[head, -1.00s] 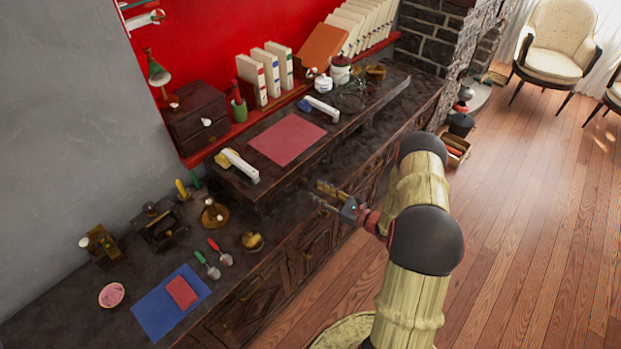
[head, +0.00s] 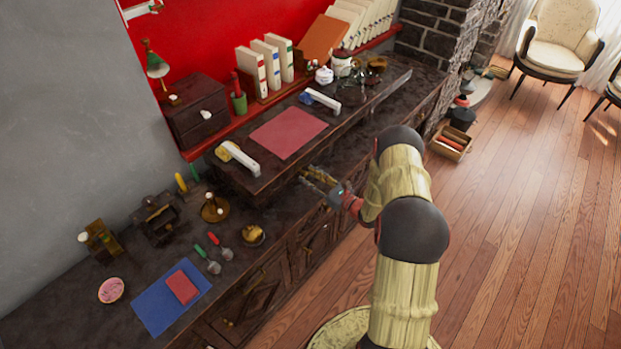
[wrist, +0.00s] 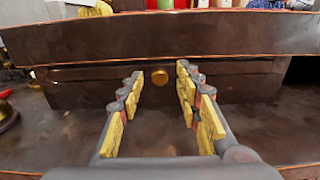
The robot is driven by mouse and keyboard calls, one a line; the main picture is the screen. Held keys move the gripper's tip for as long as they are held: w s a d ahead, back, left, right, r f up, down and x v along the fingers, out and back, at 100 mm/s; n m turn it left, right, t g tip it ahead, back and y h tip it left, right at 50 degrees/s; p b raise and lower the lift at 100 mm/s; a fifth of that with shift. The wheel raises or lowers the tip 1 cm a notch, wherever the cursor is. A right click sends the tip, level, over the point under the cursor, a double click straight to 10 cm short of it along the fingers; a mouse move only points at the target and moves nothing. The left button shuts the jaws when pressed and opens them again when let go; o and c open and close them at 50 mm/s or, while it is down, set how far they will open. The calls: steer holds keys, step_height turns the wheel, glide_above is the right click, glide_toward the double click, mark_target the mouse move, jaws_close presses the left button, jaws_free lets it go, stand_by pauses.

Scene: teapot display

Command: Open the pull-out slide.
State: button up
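The pull-out slide (wrist: 230,85) appears as a dark brown front panel under the raised shelf in the wrist view. A round brass knob (wrist: 160,77) sits on it. The panel looks flush under the shelf top. My gripper (wrist: 160,85) is open and faces the panel, with a yellow-padded finger on each side of the knob in the picture. I see no contact, and the remaining depth is hard to judge. In the head view my gripper (head: 318,181) is low in front of the raised shelf; the panel itself is hard to make out there.
The raised shelf (head: 225,177) carries a red mat (head: 287,133) and two white-handled tools. The lower counter (head: 90,310) holds a blue mat (head: 160,315), two small trowels and a brass pot (head: 253,235). The wooden floor at right is open.

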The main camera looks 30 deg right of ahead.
steer(key=shift+c, duration=0.4)
steer(key=c, duration=0.8)
jaws_close()
